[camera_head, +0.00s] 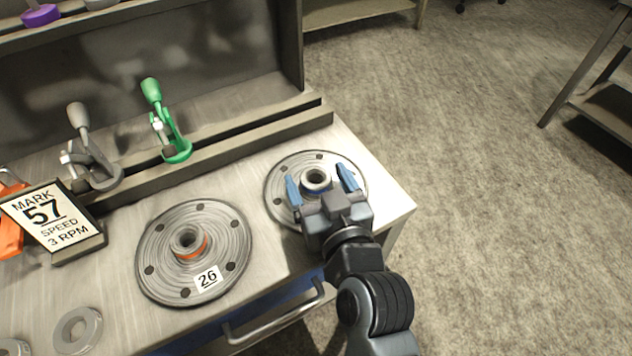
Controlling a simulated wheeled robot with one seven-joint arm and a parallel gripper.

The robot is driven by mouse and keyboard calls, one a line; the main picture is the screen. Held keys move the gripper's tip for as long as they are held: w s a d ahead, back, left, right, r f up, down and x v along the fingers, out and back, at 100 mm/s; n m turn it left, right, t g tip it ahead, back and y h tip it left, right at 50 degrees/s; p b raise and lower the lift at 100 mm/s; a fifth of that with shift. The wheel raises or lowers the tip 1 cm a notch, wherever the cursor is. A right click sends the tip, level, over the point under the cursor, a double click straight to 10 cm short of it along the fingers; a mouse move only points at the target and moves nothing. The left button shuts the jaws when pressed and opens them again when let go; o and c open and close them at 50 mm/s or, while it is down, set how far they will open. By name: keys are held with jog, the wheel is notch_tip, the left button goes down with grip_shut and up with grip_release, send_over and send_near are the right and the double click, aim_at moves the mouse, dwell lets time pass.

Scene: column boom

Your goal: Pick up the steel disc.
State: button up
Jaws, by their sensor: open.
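Two grey metal discs with bolt holes and raised hubs lie on the workbench in the head view. The left disc (222,231) has an orange ring on its hub and a label reading 26. The right disc (303,164) has a blue ring around its hub. My gripper (319,183) is open over the right disc, with its blue fingers on either side of the hub. I cannot tell whether the fingers touch it. My gripper's body hides the near part of that disc.
A green clamp (167,130) and a grey clamp (91,156) stand by the rail behind the discs. A sign (46,217) reads MARK 57, SPEED 3 RPM. Small rings (97,331) lie front left. The bench (384,190) ends just right of the right disc.

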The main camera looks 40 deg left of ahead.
grip_shut()
jog(key=shift+r, duration=0.2)
dwell(0.7)
